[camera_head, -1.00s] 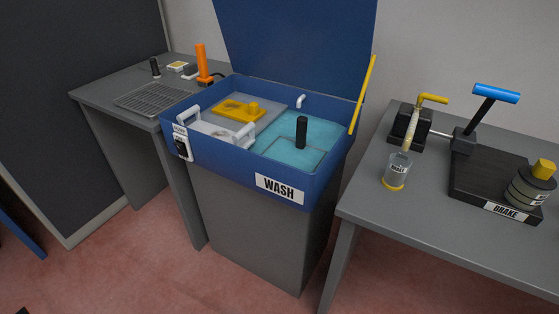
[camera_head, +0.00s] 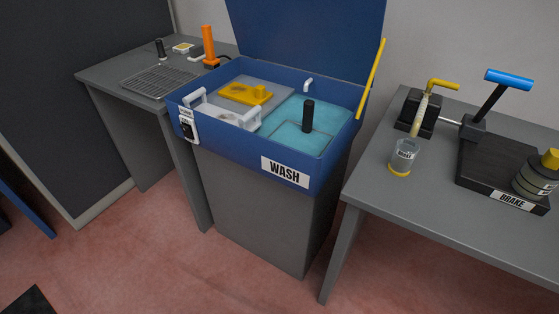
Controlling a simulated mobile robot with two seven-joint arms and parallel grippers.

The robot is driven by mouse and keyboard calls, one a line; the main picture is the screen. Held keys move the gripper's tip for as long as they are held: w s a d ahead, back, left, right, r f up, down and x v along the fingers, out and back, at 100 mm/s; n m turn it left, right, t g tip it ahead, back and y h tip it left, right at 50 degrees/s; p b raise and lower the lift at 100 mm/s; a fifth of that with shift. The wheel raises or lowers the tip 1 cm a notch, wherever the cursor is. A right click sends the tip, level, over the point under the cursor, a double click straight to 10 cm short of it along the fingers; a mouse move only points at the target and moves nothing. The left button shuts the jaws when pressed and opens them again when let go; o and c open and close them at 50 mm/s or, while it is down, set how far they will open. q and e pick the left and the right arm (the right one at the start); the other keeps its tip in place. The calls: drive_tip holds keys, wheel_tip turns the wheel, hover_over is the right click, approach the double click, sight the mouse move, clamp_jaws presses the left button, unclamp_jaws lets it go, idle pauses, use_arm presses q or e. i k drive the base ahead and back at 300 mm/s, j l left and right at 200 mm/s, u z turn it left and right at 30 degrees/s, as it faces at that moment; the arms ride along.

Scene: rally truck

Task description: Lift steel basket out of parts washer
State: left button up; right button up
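The parts washer (camera_head: 285,171) is a blue tub on a grey cabinet, labelled WASH, with its blue lid (camera_head: 305,40) standing open. Teal liquid (camera_head: 325,114) fills its right part. The steel basket appears to be the thin square outline (camera_head: 303,132) in the liquid, with a black upright handle (camera_head: 308,116) rising from it. Most of the basket is under the surface, so its shape is hard to tell. Neither of my grippers is in view.
A yellow part (camera_head: 245,94) and white handles (camera_head: 247,119) sit in the washer's left part. A yellow bar (camera_head: 371,80) rises at its right edge. The left bench holds a wire rack (camera_head: 158,81) and orange tool (camera_head: 209,47). The right bench holds a brake rig (camera_head: 497,170).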

sight(309, 105)
drive_tip(key=i+j+z, duration=0.15)
drive_tip(key=i+j, duration=0.9)
